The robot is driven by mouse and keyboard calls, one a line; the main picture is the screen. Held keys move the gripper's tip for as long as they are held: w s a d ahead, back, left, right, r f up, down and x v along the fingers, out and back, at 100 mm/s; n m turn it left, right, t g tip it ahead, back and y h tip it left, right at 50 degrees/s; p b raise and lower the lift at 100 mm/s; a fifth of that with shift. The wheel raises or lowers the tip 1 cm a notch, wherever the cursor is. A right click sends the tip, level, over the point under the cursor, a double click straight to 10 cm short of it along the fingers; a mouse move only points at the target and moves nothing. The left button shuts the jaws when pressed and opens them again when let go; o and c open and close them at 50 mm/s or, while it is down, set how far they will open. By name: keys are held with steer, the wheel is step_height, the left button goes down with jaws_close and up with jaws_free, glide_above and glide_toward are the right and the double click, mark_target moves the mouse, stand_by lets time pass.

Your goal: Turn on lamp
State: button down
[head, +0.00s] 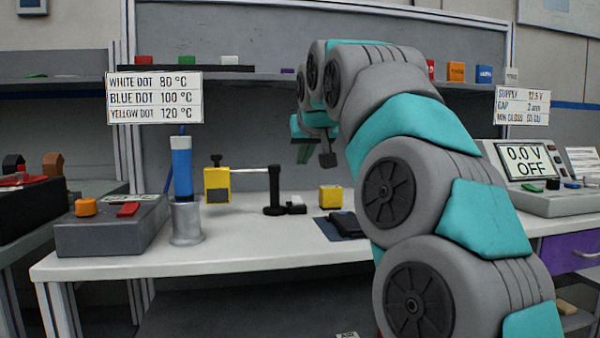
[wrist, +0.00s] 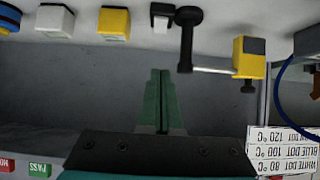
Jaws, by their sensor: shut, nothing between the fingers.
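My gripper (wrist: 160,75) points away over the bench in the wrist view, its two green fingers shut together and empty. In the head view my gripper (head: 303,150) is partly hidden by my arm. A yellow head (head: 217,185) with a black knob on top hangs on a rod from a black post (head: 273,192). It may be the lamp, but no label shows this. The yellow head (wrist: 248,58) is right of my fingers in the wrist view, apart from them. A small black-and-white block (head: 296,205), possibly a switch, sits beside the post; it also shows in the wrist view (wrist: 161,18).
A blue-and-white cylinder (head: 182,168) stands in a metal cup (head: 186,225). A grey box (head: 112,228) with orange and red buttons is at left. A yellow block (head: 330,196) sits right of the post. A console (head: 530,175) reads 0.0 V OFF. A shelf with blocks is behind.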

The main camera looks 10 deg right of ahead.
glide_above(295, 198)
steer(key=s, duration=0.2)
steer(key=f, duration=0.6)
steer(key=shift+s, duration=0.2)
steer(key=shift+w+f, duration=0.15)
steer(key=shift+f, duration=0.65)
steer(key=shift+w+f, duration=0.1)
steer(key=shift+f, duration=0.65)
steer(key=shift+r+p, duration=0.15)
steer(key=shift+p, duration=0.25)
steer(key=shift+w+g+p, duration=0.15)
steer(key=shift+g+p, duration=0.15)
steer(key=shift+p, duration=0.25)
steer(key=shift+f, duration=0.35)
steer(key=shift+w+r, duration=0.1)
steer(key=shift+w, duration=0.05)
steer(key=shift+w+r+p, duration=0.3)
steer(key=shift+w+p, duration=0.3)
steer(key=shift+p, duration=0.15)
